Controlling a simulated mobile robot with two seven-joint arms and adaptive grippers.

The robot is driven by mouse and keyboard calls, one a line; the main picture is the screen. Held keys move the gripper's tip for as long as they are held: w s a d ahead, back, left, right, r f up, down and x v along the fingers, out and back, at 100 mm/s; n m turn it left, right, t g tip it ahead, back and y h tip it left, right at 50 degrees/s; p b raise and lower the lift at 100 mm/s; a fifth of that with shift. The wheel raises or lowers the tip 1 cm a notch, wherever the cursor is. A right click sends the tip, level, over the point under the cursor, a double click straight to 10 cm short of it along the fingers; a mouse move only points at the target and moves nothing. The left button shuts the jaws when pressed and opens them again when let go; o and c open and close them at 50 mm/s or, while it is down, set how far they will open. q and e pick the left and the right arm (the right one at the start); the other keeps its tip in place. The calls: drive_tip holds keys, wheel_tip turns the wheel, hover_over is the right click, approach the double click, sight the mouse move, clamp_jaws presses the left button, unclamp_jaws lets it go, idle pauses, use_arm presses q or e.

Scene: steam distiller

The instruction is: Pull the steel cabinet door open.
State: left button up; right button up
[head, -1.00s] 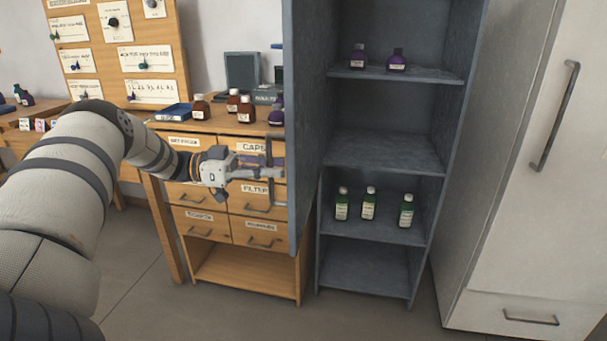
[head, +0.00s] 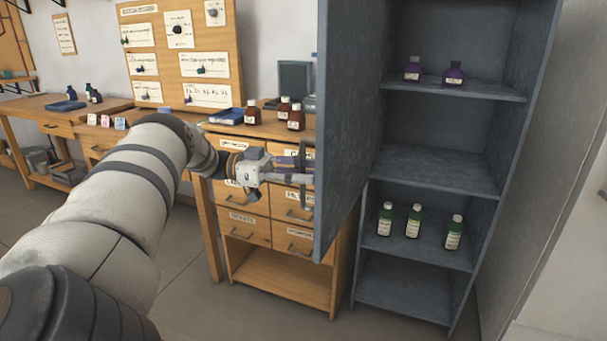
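The steel cabinet (head: 437,166) stands right of centre with its grey door (head: 347,125) swung wide open toward me. I see the door's inner face, and the shelves inside are exposed. My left gripper (head: 298,177) is at the outer side of the door, at the long vertical handle (head: 309,160). Its fingers appear closed around the handle's bar, though the contact is small and partly hidden by the door edge. My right gripper is out of view.
A wooden drawer unit (head: 272,285) stands behind the door, with brown bottles (head: 296,117) on top. Floor is clear at lower left.

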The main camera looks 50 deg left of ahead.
use_arm(q)
wheel_tip(320, 180, up, 10)
idle(0.5)
